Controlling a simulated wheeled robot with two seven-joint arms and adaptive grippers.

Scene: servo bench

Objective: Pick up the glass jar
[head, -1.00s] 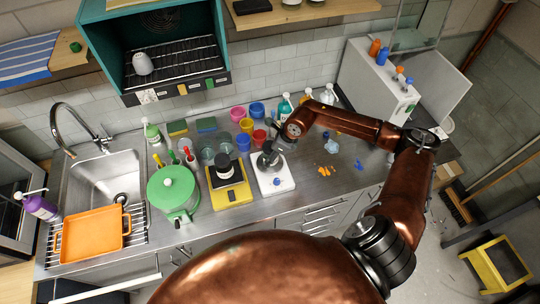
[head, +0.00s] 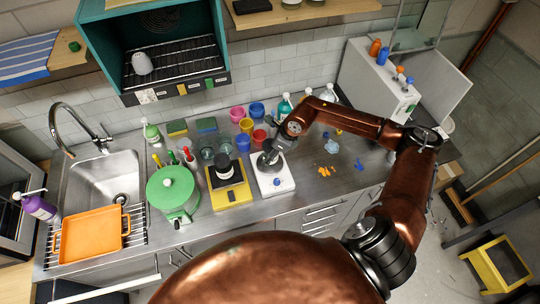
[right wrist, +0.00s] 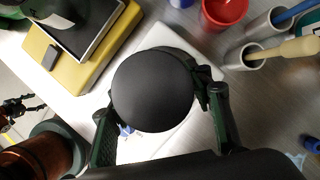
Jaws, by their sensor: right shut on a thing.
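The jar shows in the right wrist view as a dark round lid (right wrist: 153,90) seen from above, and its body is hidden below the lid. It is over or on the white scale (head: 275,186); I cannot tell whether it touches the plate. My right gripper (head: 270,157) comes down over it from the right in the head view. In the right wrist view its fingers (right wrist: 160,108) lie on both sides of the lid, shut on the jar. A second dark-lidded jar (head: 224,164) stands on the yellow scale (head: 229,193).
A red cup (head: 259,136) and several coloured cups stand behind the scales. A green pot (head: 172,188) is to the left. Grey holders with handled tools (right wrist: 265,25) are close to the gripper. Orange pieces (head: 326,170) lie on the counter to the right.

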